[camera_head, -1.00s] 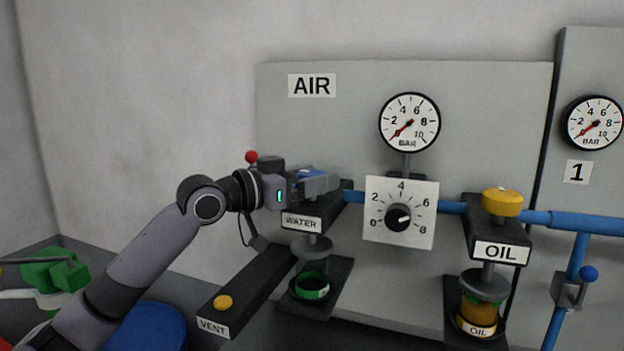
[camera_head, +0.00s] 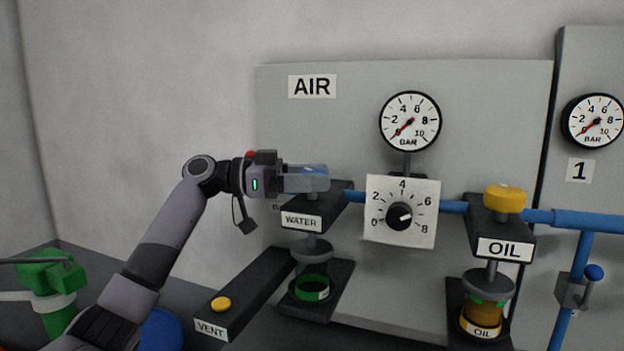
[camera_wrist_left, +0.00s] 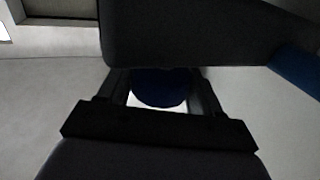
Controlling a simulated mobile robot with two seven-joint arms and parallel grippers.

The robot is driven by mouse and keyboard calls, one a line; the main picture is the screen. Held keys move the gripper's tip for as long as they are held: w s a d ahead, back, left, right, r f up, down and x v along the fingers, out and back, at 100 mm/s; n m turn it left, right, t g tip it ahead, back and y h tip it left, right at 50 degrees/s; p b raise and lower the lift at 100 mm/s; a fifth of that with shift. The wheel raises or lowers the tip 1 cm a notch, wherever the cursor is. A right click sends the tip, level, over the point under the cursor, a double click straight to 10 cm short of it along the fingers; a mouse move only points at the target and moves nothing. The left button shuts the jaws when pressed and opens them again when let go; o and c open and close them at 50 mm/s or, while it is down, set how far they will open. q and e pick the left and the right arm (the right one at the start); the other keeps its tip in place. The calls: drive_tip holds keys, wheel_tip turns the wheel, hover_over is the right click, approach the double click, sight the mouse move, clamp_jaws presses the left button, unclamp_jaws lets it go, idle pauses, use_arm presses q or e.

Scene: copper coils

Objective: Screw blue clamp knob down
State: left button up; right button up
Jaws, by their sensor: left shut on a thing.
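The blue clamp knob (camera_head: 312,170) shows only in part, between the fingers of my left gripper (camera_head: 318,180), above the block labelled WATER (camera_head: 302,221). In the left wrist view the knob is a dark blue round shape (camera_wrist_left: 160,88) between the two fingers of my left gripper (camera_wrist_left: 162,95). The gripper is shut on the knob and reaches it level from the left. The fingers hide most of the knob and its stem. My right gripper is not in view.
A dial (camera_head: 402,212) on a white plate is right of the WATER block. A yellow knob (camera_head: 504,198) tops the OIL block (camera_head: 503,248). A VENT bar with a yellow button (camera_head: 220,304) lies below my arm. A green clamp (camera_head: 48,275) stands at the lower left.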

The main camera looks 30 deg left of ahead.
sight(313, 171)
use_arm(q)
drive_tip(key=shift+m+g+h, duration=0.5)
drive_tip(key=shift+m+g, duration=0.1)
drive_tip(key=shift+g, duration=0.6)
drive_tip(key=o, duration=1)
drive_tip(key=shift+r, duration=0.1)
wheel_tip(313, 171, up, 20)
drive_tip(key=shift+f+p, duration=0.1)
drive_tip(key=shift+p, duration=0.9)
